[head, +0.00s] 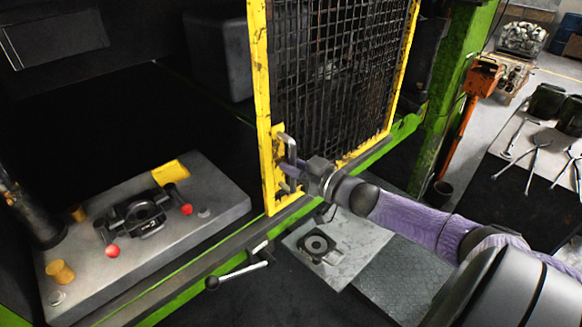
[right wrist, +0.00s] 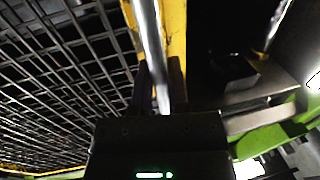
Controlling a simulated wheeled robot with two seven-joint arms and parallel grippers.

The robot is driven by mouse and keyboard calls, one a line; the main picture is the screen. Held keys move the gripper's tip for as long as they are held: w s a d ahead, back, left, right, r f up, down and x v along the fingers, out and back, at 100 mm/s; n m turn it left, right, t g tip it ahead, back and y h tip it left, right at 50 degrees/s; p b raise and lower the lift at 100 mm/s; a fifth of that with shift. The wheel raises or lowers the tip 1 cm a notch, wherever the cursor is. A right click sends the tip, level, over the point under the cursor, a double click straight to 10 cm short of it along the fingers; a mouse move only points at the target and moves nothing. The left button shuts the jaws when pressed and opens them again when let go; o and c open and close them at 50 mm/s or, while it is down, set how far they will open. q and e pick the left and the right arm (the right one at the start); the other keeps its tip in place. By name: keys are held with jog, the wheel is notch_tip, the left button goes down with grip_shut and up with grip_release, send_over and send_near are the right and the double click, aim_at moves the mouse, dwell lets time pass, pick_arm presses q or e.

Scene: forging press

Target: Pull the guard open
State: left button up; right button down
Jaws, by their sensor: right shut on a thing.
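The guard (head: 263,110) is a yellow frame with dark wire mesh, standing on the green press rail. It covers the right part of the press front, and the left part is open. Its grey bar handle (head: 287,145) is on the yellow left upright. My right gripper (head: 291,164) is at this handle, shut on it. In the right wrist view the handle (right wrist: 150,45) runs down between the two dark fingers (right wrist: 161,85), with the yellow upright behind and the mesh to the left. My left gripper is not in view.
A grey die bed (head: 215,185) with a black die holder (head: 138,215) and red knobs lies in the open left part. A lever with a black knob (head: 212,283) sticks out below the rail. An orange post (head: 462,130) and a table with tongs (head: 535,150) stand at right.

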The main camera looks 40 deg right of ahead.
jog(key=shift+d, duration=0.1)
jog(key=c, duration=0.6)
grip_release()
jog(key=shift+c, duration=0.2)
jog(key=p+v, duration=0.1)
jog(key=v, duration=0.9)
